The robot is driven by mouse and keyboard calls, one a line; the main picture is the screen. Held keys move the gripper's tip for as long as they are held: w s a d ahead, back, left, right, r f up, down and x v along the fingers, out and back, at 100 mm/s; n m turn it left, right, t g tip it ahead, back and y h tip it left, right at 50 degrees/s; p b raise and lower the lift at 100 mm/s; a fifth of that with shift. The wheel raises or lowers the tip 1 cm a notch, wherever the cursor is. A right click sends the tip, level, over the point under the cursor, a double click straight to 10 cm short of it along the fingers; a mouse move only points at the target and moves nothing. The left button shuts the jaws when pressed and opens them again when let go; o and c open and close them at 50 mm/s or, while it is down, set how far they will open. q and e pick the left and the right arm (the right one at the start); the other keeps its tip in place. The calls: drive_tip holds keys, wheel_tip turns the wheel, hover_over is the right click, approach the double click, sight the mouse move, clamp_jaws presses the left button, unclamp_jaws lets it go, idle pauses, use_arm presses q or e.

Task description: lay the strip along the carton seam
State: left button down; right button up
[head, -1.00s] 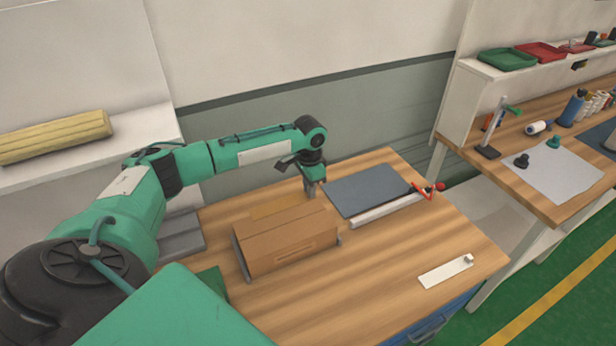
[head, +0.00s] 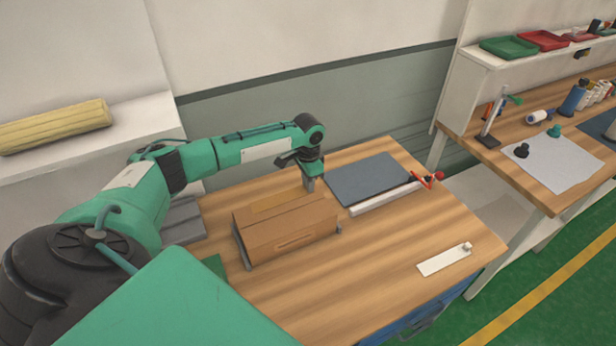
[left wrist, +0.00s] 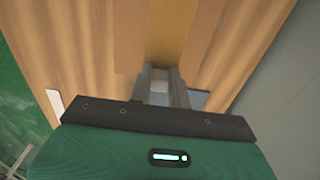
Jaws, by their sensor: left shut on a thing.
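A brown carton (head: 287,235) stands on the wooden bench between low grey side stops. A tan strip (head: 275,204) runs along its top, and in the left wrist view the strip (left wrist: 167,28) leads up to my fingers over the brown carton top (left wrist: 128,40). My left gripper (head: 310,186) is at the strip's right end, pointing down. It is shut on the strip; in the left wrist view the fingers (left wrist: 160,82) cover that end. I cannot tell how much of the strip touches the carton. My right gripper is not in view.
A dark blue-grey mat (head: 368,179) and a pale bar (head: 385,198) with a red-handled tool (head: 427,180) lie right of the carton. A white plate (head: 444,260) lies near the front right. The bench front is clear. A yellow roll (head: 55,125) rests on the left shelf.

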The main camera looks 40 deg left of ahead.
use_arm(q)
wheel_tip(320, 180, down, 5)
drive_tip(key=shift+b, duration=0.7)
drive_tip(key=shift+f, duration=0.3)
drive_tip(key=shift+f, duration=0.1)
drive_tip(key=shift+f+b, duration=0.35)
drive_tip(key=shift+f, duration=0.35)
drive_tip(key=c, duration=1.2)
unclamp_jaws()
drive_tip(key=shift+c, duration=0.2)
